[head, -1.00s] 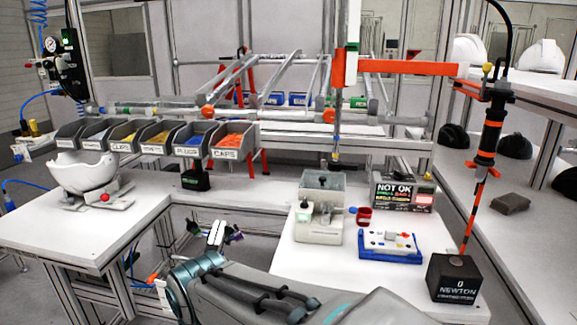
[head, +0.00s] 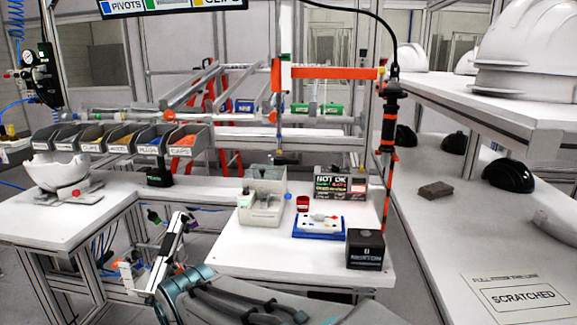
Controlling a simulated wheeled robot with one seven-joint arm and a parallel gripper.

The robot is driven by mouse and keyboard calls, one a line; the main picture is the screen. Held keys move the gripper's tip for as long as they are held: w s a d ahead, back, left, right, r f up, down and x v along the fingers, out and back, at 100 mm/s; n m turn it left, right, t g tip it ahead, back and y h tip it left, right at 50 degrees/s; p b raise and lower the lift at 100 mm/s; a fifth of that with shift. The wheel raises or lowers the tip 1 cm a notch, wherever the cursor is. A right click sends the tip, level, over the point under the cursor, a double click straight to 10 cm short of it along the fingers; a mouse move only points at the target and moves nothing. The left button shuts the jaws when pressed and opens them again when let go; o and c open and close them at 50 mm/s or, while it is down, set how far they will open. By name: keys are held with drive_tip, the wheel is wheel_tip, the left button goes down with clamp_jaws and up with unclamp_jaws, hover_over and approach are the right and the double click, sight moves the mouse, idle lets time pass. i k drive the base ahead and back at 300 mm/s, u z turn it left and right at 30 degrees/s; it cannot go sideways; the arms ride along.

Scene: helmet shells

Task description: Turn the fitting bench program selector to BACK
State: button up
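No dial marked BACK can be read from here, so I cannot tell which part is the program selector. The fitting bench (head: 55,225) may be the white one at left. On it a white helmet shell (head: 58,170) rests on a fixture with a red knob (head: 76,193). My gripper (head: 172,228) is at lower left, in front of the gap between the two white benches, apart from everything on them. It looks empty, but its fingers are too small and edge-on to show whether they are open.
The nearer white bench (head: 285,262) carries a grey-white device (head: 262,205), a NOT OK display (head: 340,187), a red cup (head: 302,204), a blue tray (head: 318,229) and a black box (head: 365,250). Part bins (head: 125,140) line the back left. Shelves with helmets (head: 530,55) stand at right.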

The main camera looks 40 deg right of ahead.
sight(335, 168)
drive_tip(key=z, duration=0.7)
drive_tip(key=i, duration=0.3)
